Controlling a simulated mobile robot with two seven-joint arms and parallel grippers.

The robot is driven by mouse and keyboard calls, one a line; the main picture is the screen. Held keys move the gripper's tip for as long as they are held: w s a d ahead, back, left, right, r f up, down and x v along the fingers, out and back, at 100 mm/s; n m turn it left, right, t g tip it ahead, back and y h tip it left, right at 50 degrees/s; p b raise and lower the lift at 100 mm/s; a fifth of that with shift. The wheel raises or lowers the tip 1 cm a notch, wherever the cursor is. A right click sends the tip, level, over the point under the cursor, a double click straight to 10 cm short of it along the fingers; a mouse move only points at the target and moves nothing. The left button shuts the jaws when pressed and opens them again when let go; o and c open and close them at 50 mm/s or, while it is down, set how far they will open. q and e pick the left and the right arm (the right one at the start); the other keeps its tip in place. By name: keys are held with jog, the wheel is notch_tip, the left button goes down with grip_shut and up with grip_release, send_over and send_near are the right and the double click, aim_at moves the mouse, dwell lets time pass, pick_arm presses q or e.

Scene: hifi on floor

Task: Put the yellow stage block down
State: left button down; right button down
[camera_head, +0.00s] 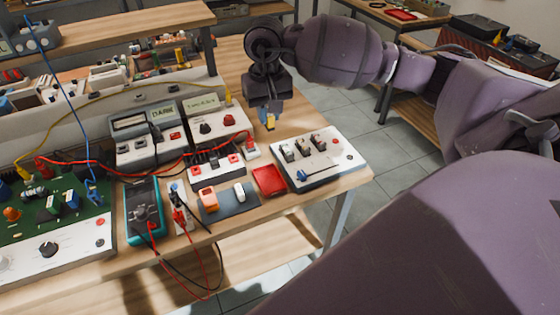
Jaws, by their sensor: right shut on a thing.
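My right gripper (268,108) points down over the right part of the workbench (300,122). It is shut on the small yellow stage block (270,122), and only the block's lower part shows below the fingers. The block looks to be above the bench top, behind the white panel; I cannot tell whether it touches anything. My left gripper is not in view.
A white panel with switches (318,162) and a red tray (269,180) are near the block. Meters (147,134), a green circuit board (50,215), a teal multimeter (144,208) and loose cables crowd the left. Bare wood lies behind the gripper.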

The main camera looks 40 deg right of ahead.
aim_at(269, 181)
jog(key=shift+w+a+f, duration=0.1)
jog(key=shift+a+f, duration=0.05)
jog(key=shift+f, duration=0.25)
jog(key=shift+n, duration=0.3)
notch_tip(269, 181, down, 19)
jog(key=shift+f, duration=0.1)
jog(key=shift+f, duration=0.15)
jog(key=c, duration=1.5)
grip_release()
jog(key=o, duration=0.4)
